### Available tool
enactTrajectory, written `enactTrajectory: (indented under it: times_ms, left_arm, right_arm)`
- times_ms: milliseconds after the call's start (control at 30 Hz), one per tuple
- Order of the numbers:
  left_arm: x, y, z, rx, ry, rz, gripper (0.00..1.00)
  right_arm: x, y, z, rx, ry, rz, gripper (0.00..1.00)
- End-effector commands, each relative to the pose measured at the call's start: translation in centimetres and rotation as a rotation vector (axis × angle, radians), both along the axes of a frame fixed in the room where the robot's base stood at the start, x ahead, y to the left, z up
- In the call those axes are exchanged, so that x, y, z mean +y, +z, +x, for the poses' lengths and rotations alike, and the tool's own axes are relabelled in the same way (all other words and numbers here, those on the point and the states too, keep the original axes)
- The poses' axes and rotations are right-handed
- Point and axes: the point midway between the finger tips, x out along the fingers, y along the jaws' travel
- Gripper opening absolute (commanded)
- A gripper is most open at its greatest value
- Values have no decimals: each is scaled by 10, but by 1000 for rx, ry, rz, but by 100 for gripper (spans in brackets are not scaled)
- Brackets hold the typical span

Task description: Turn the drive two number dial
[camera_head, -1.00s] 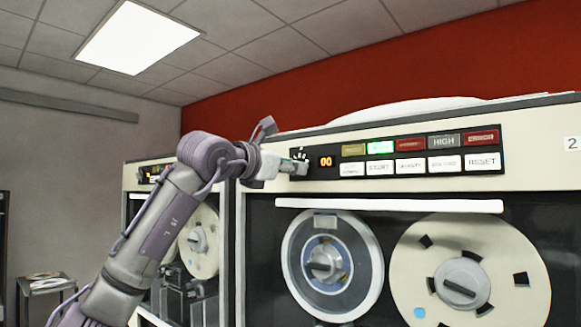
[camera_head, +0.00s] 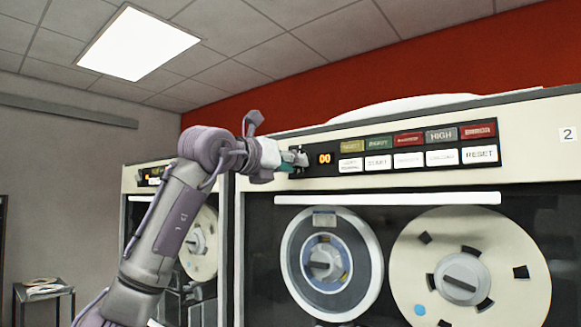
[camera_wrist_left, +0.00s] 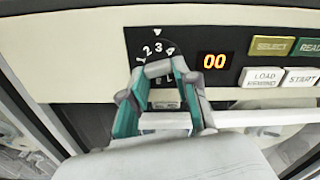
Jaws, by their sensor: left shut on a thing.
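The number dial (camera_wrist_left: 158,47) is on the black control panel of the tape drive marked 2. In the left wrist view its digits 1, 2, 3 and 4 show, with 3 nearest under the white triangle mark. The dial's lower part is hidden by my left gripper (camera_wrist_left: 158,72). That gripper is shut on the dial, its teal fingers reaching up from below. In the head view the left gripper (camera_head: 300,160) is at the panel's left end and covers most of the dial. My right gripper is not in view.
An orange 00 display (camera_head: 325,159) is just right of the dial. Coloured lights and white buttons, such as RESET (camera_head: 480,154), continue right. Tape reels (camera_head: 470,265) sit below behind the drive's front. Another drive (camera_head: 135,180) stands at left.

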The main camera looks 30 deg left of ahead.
Motion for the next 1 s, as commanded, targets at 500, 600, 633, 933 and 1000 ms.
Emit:
enactTrajectory:
  times_ms: [500,600,633,933,1000]
  left_arm:
    - [1,3,-1,-4,1,-47,0]
    - [1,3,-1,-5,1,-47,32]
    - [1,3,-1,-4,1,-46,37]
    - [0,2,-1,0,1,-45,55]
    - [0,1,-1,1,1,-45,55]
  right_arm:
    - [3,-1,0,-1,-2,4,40]
    - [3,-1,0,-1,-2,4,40]
    - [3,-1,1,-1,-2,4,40]
    - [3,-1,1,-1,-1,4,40]
    - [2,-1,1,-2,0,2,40]
